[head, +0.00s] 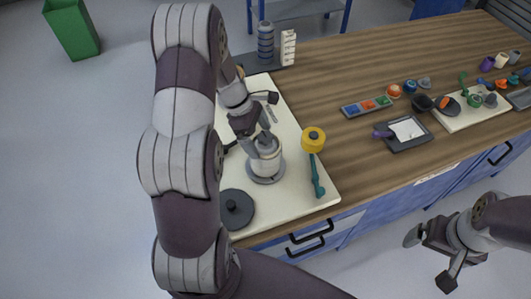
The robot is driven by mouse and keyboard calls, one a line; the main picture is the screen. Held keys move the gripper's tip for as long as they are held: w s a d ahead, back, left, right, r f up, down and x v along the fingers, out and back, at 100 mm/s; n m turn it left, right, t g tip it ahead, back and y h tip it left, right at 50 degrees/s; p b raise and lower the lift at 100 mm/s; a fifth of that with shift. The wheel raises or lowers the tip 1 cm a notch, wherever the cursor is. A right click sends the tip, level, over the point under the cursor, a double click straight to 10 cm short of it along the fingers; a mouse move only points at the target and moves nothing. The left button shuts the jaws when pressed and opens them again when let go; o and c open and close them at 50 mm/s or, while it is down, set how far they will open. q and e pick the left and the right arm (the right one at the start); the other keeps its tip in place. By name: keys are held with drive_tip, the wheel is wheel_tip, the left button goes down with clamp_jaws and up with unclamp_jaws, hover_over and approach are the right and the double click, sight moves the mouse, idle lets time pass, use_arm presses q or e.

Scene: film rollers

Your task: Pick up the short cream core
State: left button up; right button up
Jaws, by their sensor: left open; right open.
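A short, pale cream-white cylinder (267,163) stands upright on a round grey base (267,179) on the cream board at the left of the bench. My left gripper (257,140) is open, just above and behind this cylinder, partly covering its top; I cannot tell whether it touches. I cannot tell for certain which is the short cream core. My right gripper (433,257) is open and empty, off the bench's front side at lower right.
A yellow-headed roller with a teal handle (316,170) lies right of the cylinder. A dark round lid (237,208) lies in front. A tall blue-grey cylinder (265,40) stands behind. A black tray (404,134) and small coloured items sit rightward; bare wood lies between.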

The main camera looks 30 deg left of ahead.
sight(266, 146)
use_arm(q)
drive_tip(key=x, duration=0.4)
drive_tip(key=shift+d, duration=0.35)
drive_tip(key=shift+r, duration=0.1)
drive_tip(key=c, duration=0.9)
drive_tip(key=shift+r, duration=0.1)
